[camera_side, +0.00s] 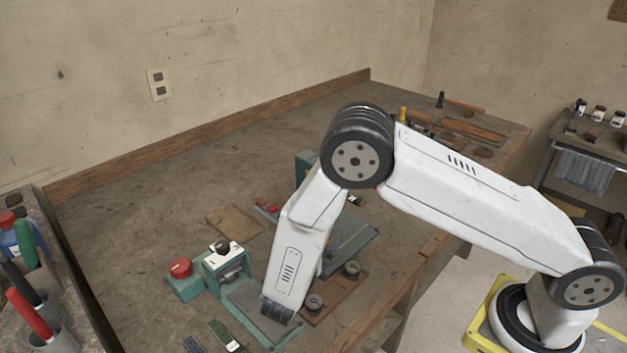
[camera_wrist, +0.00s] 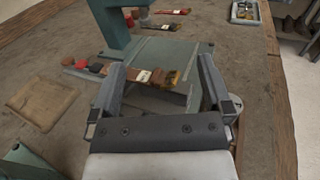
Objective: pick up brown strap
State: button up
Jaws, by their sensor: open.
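A narrow brown strip (camera_wrist: 137,75) with a white patch and a yellowish frayed end lies across the teal machine base (camera_wrist: 152,98) in the wrist view. It looks like the brown strap, though I cannot be sure. My gripper (camera_wrist: 161,65) is open, with one finger on each side of the strip's middle part. Nothing shows held, and I cannot tell how high the fingers are above the strip. In the side view my arm hides the gripper and most of the strip.
A teal column (camera_wrist: 108,22) rises just beyond the fingers. Red-handled brushes (camera_wrist: 160,25) lie farther back. A flat tan patch (camera_side: 235,222) lies on the bench at left. A teal box with a red button (camera_side: 180,267) stands near my arm.

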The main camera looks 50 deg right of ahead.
jog(key=shift+f, duration=1.85)
jog(key=shift+x, duration=2.55)
grip_shut()
jog(key=shift+r, duration=0.2)
